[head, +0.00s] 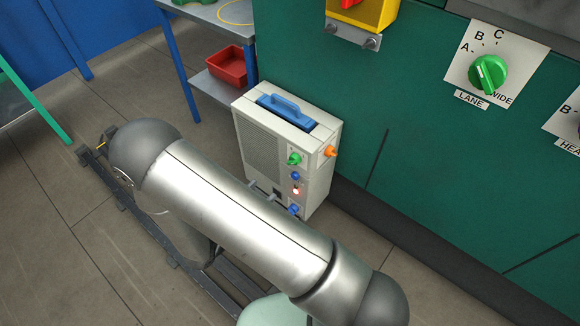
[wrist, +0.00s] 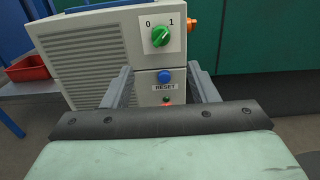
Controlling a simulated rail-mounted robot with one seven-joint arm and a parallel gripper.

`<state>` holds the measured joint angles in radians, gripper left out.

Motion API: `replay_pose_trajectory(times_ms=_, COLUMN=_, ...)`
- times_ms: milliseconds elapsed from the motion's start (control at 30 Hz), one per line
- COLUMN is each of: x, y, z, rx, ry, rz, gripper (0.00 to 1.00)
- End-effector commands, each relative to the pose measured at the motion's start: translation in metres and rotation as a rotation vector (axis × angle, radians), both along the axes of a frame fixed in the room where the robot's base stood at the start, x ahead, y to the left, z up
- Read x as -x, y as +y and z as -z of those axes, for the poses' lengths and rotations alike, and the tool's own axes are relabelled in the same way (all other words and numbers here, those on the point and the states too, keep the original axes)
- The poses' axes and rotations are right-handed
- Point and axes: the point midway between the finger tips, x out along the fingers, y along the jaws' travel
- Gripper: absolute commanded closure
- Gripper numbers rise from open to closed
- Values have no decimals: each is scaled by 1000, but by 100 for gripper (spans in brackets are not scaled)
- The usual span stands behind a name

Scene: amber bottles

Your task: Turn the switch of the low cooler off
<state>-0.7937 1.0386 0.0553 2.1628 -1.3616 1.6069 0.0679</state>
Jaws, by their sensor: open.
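The low cooler (head: 267,150) is a pale box with a blue top handle, standing on the floor against the green wall. Its switch (head: 294,158) is a green knob on the front's right side. In the wrist view the switch (wrist: 161,36) sits on a white plate marked 0 and 1, its pale pointer line slanting up right, toward the 1. My gripper (wrist: 159,72) is open and empty, its fingers spread below the switch, either side of the blue RESET button (wrist: 165,76). In the head view only the fingertips (head: 262,190) show past my arm.
A lit red lamp (head: 296,190) is below the RESET button. An orange knob (head: 330,152) sticks out of the cooler's right side. A table with a red bin (head: 227,67) stands at left. A green LANE dial (head: 488,73) is on the wall.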

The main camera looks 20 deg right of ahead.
Motion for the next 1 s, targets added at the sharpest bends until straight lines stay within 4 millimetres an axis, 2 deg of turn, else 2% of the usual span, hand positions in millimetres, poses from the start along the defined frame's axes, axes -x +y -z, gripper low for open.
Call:
replay_pose_trajectory(times_ms=33, x=-7, y=-11, z=1, rx=0, ry=0, rz=6, gripper=47)
replay_pose_trajectory(times_ms=200, x=-28, y=-42, z=1, rx=-1, ry=-1, rz=8, gripper=47)
replay_pose_trajectory(times_ms=500, x=-61, y=-89, z=1, rx=-1, ry=0, rz=5, gripper=47)
replay_pose_trajectory(times_ms=700, x=-72, y=-103, z=0, rx=-1, ry=0, rz=3, gripper=47)
replay_pose_trajectory(times_ms=1000, x=-74, y=-106, z=0, rx=-1, ry=0, rz=2, gripper=47)
